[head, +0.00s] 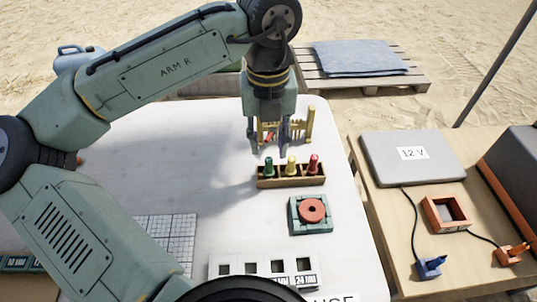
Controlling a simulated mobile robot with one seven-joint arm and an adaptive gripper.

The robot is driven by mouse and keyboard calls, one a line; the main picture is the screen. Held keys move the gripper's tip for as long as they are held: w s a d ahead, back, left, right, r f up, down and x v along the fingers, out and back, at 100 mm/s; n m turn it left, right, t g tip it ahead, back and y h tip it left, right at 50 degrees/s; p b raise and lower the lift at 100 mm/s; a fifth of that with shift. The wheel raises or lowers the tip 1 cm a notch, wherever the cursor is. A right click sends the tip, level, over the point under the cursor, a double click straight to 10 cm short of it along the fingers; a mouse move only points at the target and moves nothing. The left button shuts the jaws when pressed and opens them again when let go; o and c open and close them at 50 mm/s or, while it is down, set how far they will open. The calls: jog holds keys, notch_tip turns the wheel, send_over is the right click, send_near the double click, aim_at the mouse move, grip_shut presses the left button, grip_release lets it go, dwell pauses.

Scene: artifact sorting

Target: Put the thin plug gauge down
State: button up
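A small wooden rack (291,183) stands on the white table. Three small knobbed pieces stand upright in it: a green one (269,167), a yellow one (291,166) and a red one (314,164). They look like plug gauges; I cannot tell which is the thin one. My gripper (268,148) points down just behind the rack's left half. Its two fingers are apart, and no held piece can be made out between them. A small reddish patch shows between the fingers, too small to identify.
A yellow pegged stand (299,128) is close behind my gripper. A teal block with a red ring (312,211) and a white slotted plate (232,268) lie nearer. A side table (390,230) holds a grey 12 V box (413,165).

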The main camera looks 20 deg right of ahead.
aim_at(268, 160)
notch_tip(268, 160, up, 6)
jog(key=shift+r, duration=0.15)
dwell(0.6)
